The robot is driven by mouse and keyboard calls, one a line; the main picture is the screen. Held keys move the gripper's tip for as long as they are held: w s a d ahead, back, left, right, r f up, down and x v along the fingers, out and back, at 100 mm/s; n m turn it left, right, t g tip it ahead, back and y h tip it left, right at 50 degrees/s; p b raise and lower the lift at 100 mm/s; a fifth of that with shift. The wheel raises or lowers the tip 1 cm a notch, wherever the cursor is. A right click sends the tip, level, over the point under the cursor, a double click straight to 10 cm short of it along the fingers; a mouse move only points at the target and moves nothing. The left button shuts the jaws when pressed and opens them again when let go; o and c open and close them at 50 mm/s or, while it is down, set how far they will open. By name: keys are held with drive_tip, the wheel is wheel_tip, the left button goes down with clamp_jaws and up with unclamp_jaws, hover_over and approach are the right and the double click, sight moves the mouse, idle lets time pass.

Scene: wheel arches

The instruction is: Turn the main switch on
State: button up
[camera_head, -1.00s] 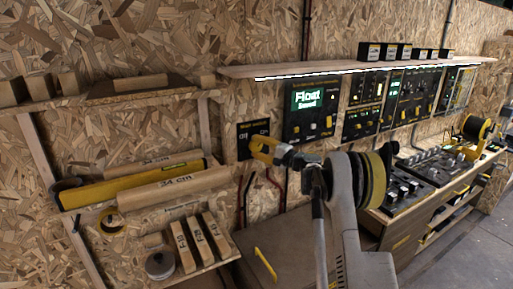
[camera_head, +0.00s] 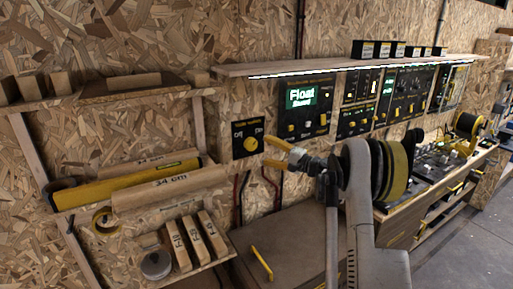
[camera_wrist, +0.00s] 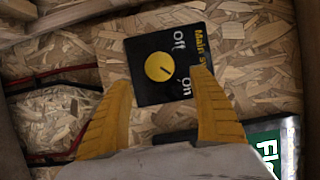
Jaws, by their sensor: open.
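The main switch is a black square panel (camera_head: 251,138) on the chipboard wall, with a round yellow knob (camera_head: 250,144) and labels Off and On. In the wrist view, the knob (camera_wrist: 158,66) shows whole, and its dark mark appears to point towards On. My gripper (camera_head: 273,151) is just right of and below the switch panel in the head view. In the wrist view, its two yellow fingers (camera_wrist: 162,103) are spread apart with nothing between them, and the knob lies beyond their tips, apart from them.
A black panel with a lit green Float screen (camera_head: 301,97) is right of the switch. A wooden shelf (camera_head: 340,66) runs above. Red and black cables (camera_head: 243,190) hang below the switch. A bench (camera_head: 290,235) stands below.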

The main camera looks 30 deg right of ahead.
drive_tip(key=shift+v, duration=1.85)
drive_tip(key=s+a+r+n+g, duration=0.2)
drive_tip(key=s+a, duration=0.2)
drive_tip(key=a, duration=0.4)
drive_tip(key=s+a+r+n+g+h, duration=0.15)
drive_tip(key=s+a, duration=0.25)
drive_tip(key=a, duration=0.4)
drive_tip(key=s+a+r+n+g, duration=0.2)
drive_tip(key=s+a+g, duration=0.15)
drive_tip(key=a, duration=0.45)
drive_tip(key=s+a+f+n+h, duration=0.2)
drive_tip(key=s, duration=0.7)
drive_tip(key=s+a+f+n+g+h, duration=0.1)
drive_tip(key=s+a+f+n+h, duration=0.1)
drive_tip(key=s, duration=0.8)
drive_tip(key=s+a+f+n+g+h, duration=0.1)
drive_tip(key=s+f+n+h, duration=0.1)
drive_tip(key=s, duration=0.7)
drive_tip(key=shift+s+a+f+n, duration=0.15)
drive_tip(key=shift+a+f+n, duration=0.25)
drive_tip(key=shift+n, duration=0.45)
